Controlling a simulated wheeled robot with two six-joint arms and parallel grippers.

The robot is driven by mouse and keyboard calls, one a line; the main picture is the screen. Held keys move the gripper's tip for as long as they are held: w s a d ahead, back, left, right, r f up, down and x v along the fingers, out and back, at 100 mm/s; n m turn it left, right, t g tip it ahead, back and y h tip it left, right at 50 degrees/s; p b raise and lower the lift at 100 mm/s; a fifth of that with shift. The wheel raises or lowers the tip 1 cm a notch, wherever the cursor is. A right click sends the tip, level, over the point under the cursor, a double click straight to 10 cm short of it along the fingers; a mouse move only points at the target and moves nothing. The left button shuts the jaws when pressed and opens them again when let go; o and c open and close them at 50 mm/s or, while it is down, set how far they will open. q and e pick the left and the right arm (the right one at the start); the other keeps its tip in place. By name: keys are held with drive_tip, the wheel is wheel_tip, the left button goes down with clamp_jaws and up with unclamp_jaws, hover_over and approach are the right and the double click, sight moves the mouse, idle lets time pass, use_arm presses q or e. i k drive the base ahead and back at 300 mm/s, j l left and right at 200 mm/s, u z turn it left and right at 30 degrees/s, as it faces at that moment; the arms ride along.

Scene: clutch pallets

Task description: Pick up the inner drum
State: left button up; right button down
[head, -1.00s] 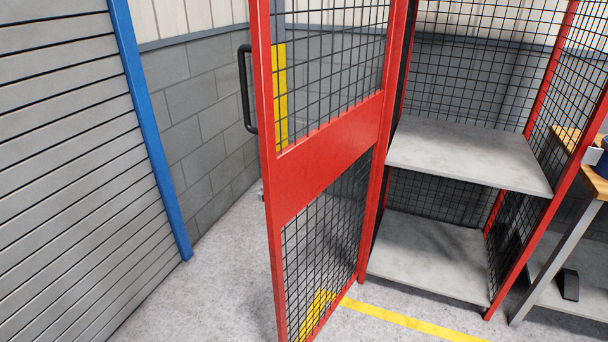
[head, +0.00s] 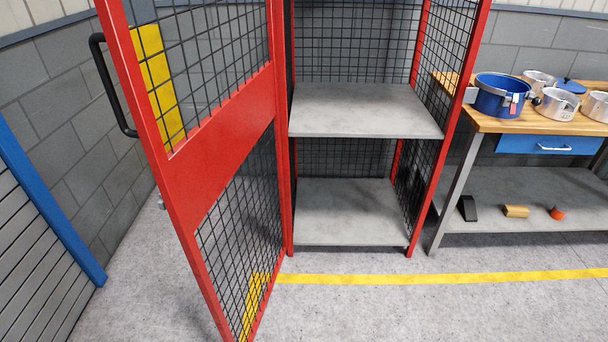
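Several drum-like parts stand on the wooden bench top (head: 478,122) at the right of the head view. A large blue drum (head: 490,103) with a metal rim and a small red and white tag is nearest the cabinet. A silver drum (head: 557,104) stands to its right, and another silver drum (head: 597,106) is cut by the right edge. A smaller silver part (head: 538,80) and a blue lid-like part (head: 570,86) are behind. I cannot tell which is the inner drum. Neither of my grippers is in view.
A red mesh cabinet with its door (head: 215,185) open stands left of the bench; its upper shelf (head: 360,110) and lower shelf (head: 345,210) are empty. The bench's lower shelf (head: 590,190) holds a black wedge (head: 467,208), a yellow block (head: 515,211) and an orange item (head: 557,213). Front floor is clear.

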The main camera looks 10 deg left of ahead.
sight(538, 81)
drive_tip(key=i+j+z, duration=0.25)
drive_tip(key=j+z, duration=0.2)
drive_tip(key=j, duration=1)
drive_tip(key=j+z, duration=0.4)
drive_tip(key=j, duration=1.05)
drive_tip(key=k+l, duration=0.1)
drive_tip(key=l, duration=0.65)
drive_tip(key=l+u, duration=0.1)
drive_tip(key=l, duration=0.65)
drive_tip(key=i+l+u, duration=0.1)
drive_tip(key=l, duration=0.25)
drive_tip(key=i+l, duration=0.2)
drive_tip(key=l, duration=0.15)
drive_tip(key=i+l+u, duration=0.15)
drive_tip(key=l, duration=0.2)
drive_tip(key=i+l, duration=0.15)
drive_tip(key=l, duration=0.25)
drive_tip(key=i+l+u, duration=0.15)
drive_tip(key=l, duration=0.2)
drive_tip(key=i+l, duration=0.1)
drive_tip(key=l, duration=0.3)
drive_tip(key=u, duration=0.05)
